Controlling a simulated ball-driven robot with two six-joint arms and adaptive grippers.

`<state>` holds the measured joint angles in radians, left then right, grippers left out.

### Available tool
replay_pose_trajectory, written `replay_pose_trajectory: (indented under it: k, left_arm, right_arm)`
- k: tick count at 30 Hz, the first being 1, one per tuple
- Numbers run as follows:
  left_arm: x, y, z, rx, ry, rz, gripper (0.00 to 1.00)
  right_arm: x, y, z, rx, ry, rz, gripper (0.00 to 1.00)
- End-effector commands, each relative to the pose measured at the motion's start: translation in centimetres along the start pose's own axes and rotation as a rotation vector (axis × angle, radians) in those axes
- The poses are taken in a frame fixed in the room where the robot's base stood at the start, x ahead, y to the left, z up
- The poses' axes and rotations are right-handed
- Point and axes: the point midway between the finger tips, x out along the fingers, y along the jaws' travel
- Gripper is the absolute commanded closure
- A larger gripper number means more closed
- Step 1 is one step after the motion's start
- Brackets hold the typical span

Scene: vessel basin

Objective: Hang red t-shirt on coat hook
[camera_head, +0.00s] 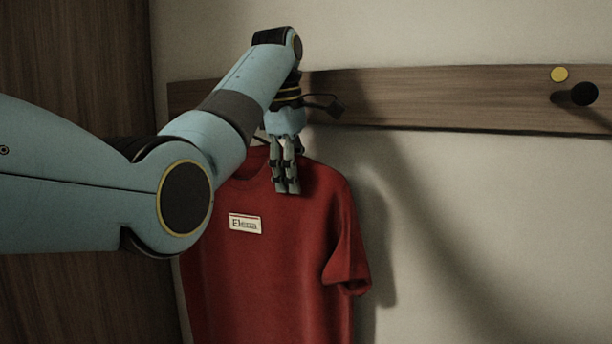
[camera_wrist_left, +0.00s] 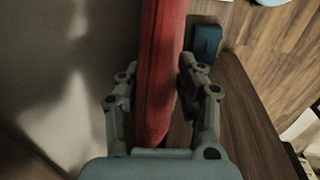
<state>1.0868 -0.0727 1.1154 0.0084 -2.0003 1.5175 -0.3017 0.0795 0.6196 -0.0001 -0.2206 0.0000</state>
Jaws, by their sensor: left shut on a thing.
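The red t-shirt (camera_head: 285,260) hangs upright in the head view, with a small name label on its chest, and its left side is partly hidden by my left arm. A bit of what looks like a hanger shows at its collar. My left gripper (camera_head: 286,185) points down at the collar and is shut on the red t-shirt, which also shows between the fingers in the left wrist view (camera_wrist_left: 160,75). A dark coat hook (camera_head: 582,93) sticks out of the wooden rail at the far right, apart from the shirt. My right gripper is not in view.
The wooden rail (camera_head: 430,97) runs across the pale wall, with a yellow dot (camera_head: 559,74) beside the hook. A dark wooden panel stands at the left. The wall between shirt and hook is clear. A blue object (camera_wrist_left: 207,42) shows below in the left wrist view.

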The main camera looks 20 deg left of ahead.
Motion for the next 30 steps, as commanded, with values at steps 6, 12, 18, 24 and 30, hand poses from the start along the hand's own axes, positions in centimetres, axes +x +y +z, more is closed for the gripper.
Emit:
replay_pose_trajectory:
  k: [6, 12, 18, 24, 30]
  left_arm:
    - [0.0, 0.0, -1.9, 0.000, 0.001, 0.001, 1.00]
    - [1.4, -0.2, -2.5, 0.000, 0.000, 0.001, 1.00]
    - [2.1, -0.4, -2.6, 0.000, 0.000, 0.001, 1.00]
    - [2.2, -0.4, -2.7, 0.000, 0.000, 0.001, 1.00]
    - [2.2, -0.4, -2.7, 0.000, 0.000, 0.001, 0.55]
  right_arm:
    - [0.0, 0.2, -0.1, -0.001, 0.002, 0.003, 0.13]
    - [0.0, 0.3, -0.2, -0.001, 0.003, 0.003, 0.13]
    - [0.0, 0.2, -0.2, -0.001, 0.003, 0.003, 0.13]
    - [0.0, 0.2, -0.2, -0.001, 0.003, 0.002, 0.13]
    - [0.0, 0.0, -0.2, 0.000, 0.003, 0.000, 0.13]
